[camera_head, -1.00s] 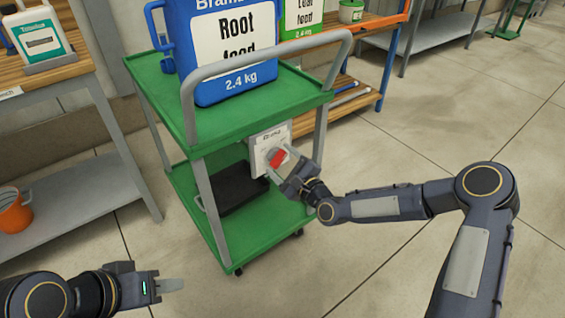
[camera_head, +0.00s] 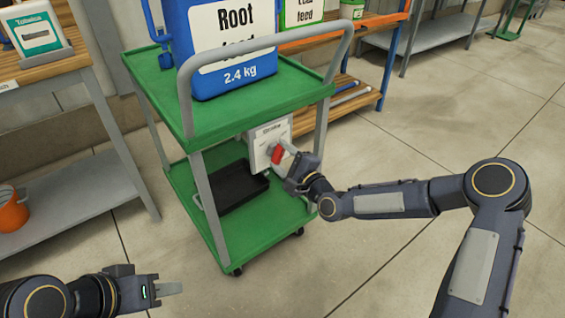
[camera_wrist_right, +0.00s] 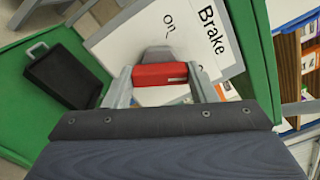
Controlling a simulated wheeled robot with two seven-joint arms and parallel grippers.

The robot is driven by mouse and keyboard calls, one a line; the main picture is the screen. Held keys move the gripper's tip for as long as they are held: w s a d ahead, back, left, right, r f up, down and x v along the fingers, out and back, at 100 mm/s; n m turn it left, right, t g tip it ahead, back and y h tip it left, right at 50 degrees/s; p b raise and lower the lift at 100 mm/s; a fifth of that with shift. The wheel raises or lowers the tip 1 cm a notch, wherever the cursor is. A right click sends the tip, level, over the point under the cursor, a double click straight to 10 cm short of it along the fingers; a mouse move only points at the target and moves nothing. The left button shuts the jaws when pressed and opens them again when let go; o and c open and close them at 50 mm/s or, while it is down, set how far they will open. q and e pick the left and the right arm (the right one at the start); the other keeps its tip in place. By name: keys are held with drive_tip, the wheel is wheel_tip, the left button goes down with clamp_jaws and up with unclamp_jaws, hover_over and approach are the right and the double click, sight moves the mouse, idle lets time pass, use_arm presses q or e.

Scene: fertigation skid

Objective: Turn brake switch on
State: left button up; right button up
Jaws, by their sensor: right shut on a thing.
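The brake switch is a red handle (camera_head: 277,154) on a pale panel (camera_head: 259,146) fixed to the green cart's side. In the right wrist view the red handle (camera_wrist_right: 160,75) lies between the two fingers of my right gripper (camera_wrist_right: 163,88), which is shut on it. The panel there (camera_wrist_right: 120,45) reads "Brake" and "On"; other lettering is hidden behind the gripper. My right gripper also shows in the head view (camera_head: 285,162) at the panel. My left gripper (camera_head: 168,288) is at the lower left, away from the cart; its finger gap cannot be made out.
The green cart (camera_head: 240,120) carries a blue "Root feed" container (camera_head: 235,75) on top and a black tray (camera_head: 238,190) on its lower shelf. A grey bench shelf (camera_head: 75,200) holds an orange bucket (camera_head: 12,212) at left. The floor at right is open.

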drive_tip(key=n+b, duration=0.4)
drive_tip(key=n, duration=0.1)
drive_tip(key=n+b, duration=0.1)
drive_tip(key=n, duration=0.1)
drive_tip(key=shift+f+b, duration=0.25)
drive_tip(key=shift+b, duration=0.15)
drive_tip(key=n+b, duration=0.2)
drive_tip(key=n, duration=0.2)
drive_tip(key=shift+b, duration=0.35)
drive_tip(key=shift+r+n+b, duration=0.15)
drive_tip(key=shift+n+b, duration=0.95)
drive_tip(key=shift+n, duration=0.5)
drive_tip(key=o, duration=1)
drive_tip(key=shift+c, duration=0.2)
drive_tip(key=shift+r, duration=0.1)
